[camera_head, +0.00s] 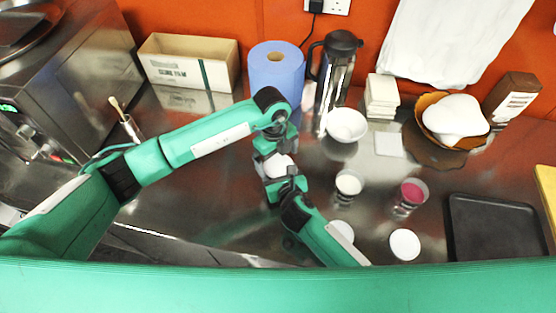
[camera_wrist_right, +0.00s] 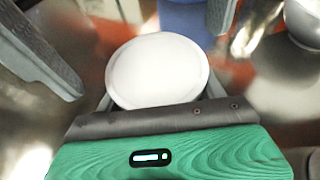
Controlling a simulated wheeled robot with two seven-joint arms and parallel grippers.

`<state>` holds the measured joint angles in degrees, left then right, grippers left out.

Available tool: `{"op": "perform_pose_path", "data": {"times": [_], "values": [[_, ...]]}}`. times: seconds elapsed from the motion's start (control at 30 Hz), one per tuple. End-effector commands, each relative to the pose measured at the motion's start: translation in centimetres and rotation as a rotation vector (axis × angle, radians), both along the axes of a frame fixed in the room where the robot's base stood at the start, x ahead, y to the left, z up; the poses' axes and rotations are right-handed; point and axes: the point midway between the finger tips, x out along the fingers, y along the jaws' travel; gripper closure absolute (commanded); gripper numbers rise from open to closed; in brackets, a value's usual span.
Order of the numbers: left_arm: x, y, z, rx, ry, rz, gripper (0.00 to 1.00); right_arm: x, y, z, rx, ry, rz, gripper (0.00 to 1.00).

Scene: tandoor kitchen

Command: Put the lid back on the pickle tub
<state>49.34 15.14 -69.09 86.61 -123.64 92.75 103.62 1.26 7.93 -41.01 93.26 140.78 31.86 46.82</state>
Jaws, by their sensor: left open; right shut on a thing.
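A white round lid (camera_wrist_right: 157,70) lies over what my right gripper (camera_head: 279,180) holds, and it also shows in the head view (camera_head: 280,165). The right fingers run under the lid's edge, so they seem shut on the pickle tub below it. The tub's body is mostly hidden, and I cannot tell whether the lid sits fully flat. My left gripper (camera_head: 276,150) is open, just above and beside the lid. Its dark fingers show apart around the lid in the right wrist view (camera_wrist_right: 130,30).
Open tubs with white (camera_head: 348,183) and pink (camera_head: 413,192) contents stand to the right. Two loose white lids (camera_head: 404,244) (camera_head: 343,231) lie nearer.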

Motion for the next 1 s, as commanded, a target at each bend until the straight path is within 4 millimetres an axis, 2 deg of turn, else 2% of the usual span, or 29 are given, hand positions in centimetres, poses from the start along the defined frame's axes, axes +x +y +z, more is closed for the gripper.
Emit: {"op": "perform_pose_path", "data": {"times": [0.2,0.4,0.6,0.9,0.93,1.0], "values": [[0.4,0.3,4.7,-0.002,-0.003,-0.002,0.0,-0.1,0.0,0.0,0.0,0.001,0.001,0.7],[0.7,0.6,8.4,0.0,0.0,0.0,0.0,-0.1,0.0,-0.1,0.0,0.001,0.001,0.7],[0.8,0.7,10.1,0.0,0.001,-0.001,0.0,-0.1,0.0,-0.1,0.0,0.001,0.001,0.7],[0.7,0.7,10.3,0.0,0.003,-0.001,0.0,-0.1,0.0,-0.1,0.0,0.001,0.001,0.7],[0.7,0.7,10.2,0.0,0.003,-0.001,0.0,-0.1,0.0,-0.1,0.0,0.001,0.001,0.25],[0.8,0.7,10.2,0.0,0.003,-0.001,0.0,-0.1,0.0,-0.1,0.0,0.001,0.001,0.12]]}}
